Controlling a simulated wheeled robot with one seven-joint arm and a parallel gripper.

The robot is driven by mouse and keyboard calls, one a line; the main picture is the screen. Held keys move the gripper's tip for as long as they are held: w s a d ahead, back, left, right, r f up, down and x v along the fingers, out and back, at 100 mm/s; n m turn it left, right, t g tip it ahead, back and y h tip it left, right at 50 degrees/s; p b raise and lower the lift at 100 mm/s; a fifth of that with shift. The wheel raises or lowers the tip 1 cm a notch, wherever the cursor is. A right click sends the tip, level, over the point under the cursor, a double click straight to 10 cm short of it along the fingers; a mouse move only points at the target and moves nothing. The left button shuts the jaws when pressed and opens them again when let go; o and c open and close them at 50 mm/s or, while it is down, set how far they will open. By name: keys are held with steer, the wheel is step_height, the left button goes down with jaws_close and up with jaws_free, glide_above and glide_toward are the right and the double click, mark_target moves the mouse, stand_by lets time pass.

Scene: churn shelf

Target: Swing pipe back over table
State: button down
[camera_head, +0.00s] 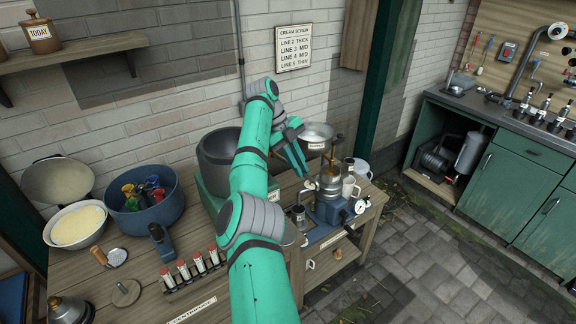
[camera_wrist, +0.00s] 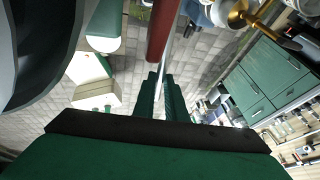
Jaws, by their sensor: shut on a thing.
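My gripper (camera_head: 301,165) reaches over the workbench between the large dark drum and the blue-based machine (camera_head: 328,208). In the wrist view my gripper (camera_wrist: 162,82) has its two dark green fingers close together. A thin silver pipe (camera_wrist: 167,55) runs up from between the fingertips, beside a reddish-brown bar (camera_wrist: 160,30). My gripper is shut on the pipe. In the head view my arm and fingers hide most of the pipe, so its outlet and exact direction cannot be told.
A dark drum (camera_head: 216,150) stands left of my gripper and a pale bowl (camera_head: 316,133) behind it. A metal can with a brass fitting (camera_head: 331,178) and white mugs (camera_head: 350,187) stand close on the right. Paved floor (camera_head: 430,260) lies clear beyond the bench (camera_head: 215,290).

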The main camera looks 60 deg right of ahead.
steer(key=shift+s+a, duration=0.1)
steer(key=shift+a, duration=0.05)
stand_by(0.3)
steer(key=c, duration=1.8)
jaws_free()
steer(key=shift+r, duration=0.1)
